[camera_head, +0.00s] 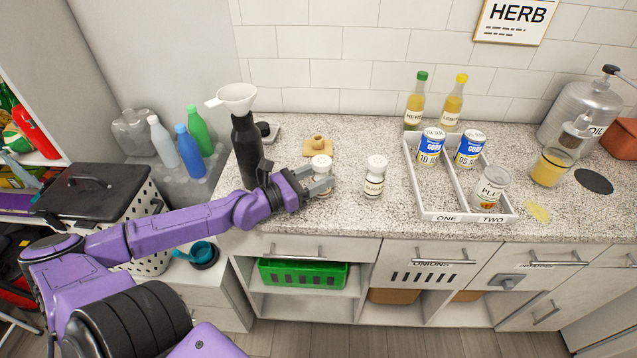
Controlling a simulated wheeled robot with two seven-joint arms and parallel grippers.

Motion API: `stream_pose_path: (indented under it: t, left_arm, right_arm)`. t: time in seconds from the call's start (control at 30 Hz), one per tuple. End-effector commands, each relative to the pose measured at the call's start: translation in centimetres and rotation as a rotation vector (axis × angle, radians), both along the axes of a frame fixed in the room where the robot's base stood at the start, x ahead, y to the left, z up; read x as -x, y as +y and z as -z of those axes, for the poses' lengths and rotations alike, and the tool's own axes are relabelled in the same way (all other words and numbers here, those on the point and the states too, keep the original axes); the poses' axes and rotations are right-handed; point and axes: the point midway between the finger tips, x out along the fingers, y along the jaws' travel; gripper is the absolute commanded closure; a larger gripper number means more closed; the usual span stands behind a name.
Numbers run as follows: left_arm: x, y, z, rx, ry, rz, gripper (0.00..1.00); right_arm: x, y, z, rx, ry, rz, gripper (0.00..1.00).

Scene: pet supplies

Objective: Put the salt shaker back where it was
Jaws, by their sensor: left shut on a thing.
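A white shaker (321,168) with a rounded cap stands upright at the counter's front part. I take it for the salt shaker, though its label is hidden. My left gripper (318,184) reaches in from the left and is shut on it, covering its lower body. I cannot tell whether its base touches the counter. A second white shaker (375,178) with a dark printed label stands upright to the right, apart from the gripper. A small tan object (317,146) with a knob lies on the counter behind the held shaker. My right gripper is not in view.
A black bottle (246,150) with a white funnel (236,98) stands close behind my left forearm. A white divided tray (440,214) with several cans stands to the right. Two oil bottles (450,105) stand by the wall.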

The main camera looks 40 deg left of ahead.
Motion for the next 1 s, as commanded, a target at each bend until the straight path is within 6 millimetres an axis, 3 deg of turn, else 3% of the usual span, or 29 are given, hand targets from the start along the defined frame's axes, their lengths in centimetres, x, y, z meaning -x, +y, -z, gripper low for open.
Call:
stream_pose_path:
  t: [0.33, 0.37, 0.4, 0.43, 0.77, 1.0]
  left_arm:
    - [-0.1, -0.1, 0.4, 0.000, 0.001, 0.003, 1.00]
    - [-0.1, -0.1, 0.3, 0.000, 0.002, 0.002, 0.39]
    - [0.0, -0.1, 0.3, 0.000, 0.003, 0.002, 0.26]
    - [0.0, -0.1, 0.3, 0.000, 0.003, 0.001, 0.23]
    - [0.0, 0.0, -0.3, 0.000, 0.003, 0.000, 0.23]
    - [2.1, 0.9, 0.1, -0.001, 0.009, -0.002, 0.23]
  right_arm:
    - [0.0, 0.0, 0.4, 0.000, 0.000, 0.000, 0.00]
    - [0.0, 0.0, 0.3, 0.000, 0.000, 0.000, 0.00]
    - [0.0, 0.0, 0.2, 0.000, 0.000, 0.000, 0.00]
    - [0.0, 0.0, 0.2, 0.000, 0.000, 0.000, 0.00]
    - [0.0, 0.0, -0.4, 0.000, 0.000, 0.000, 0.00]
    - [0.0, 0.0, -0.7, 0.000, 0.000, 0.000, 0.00]
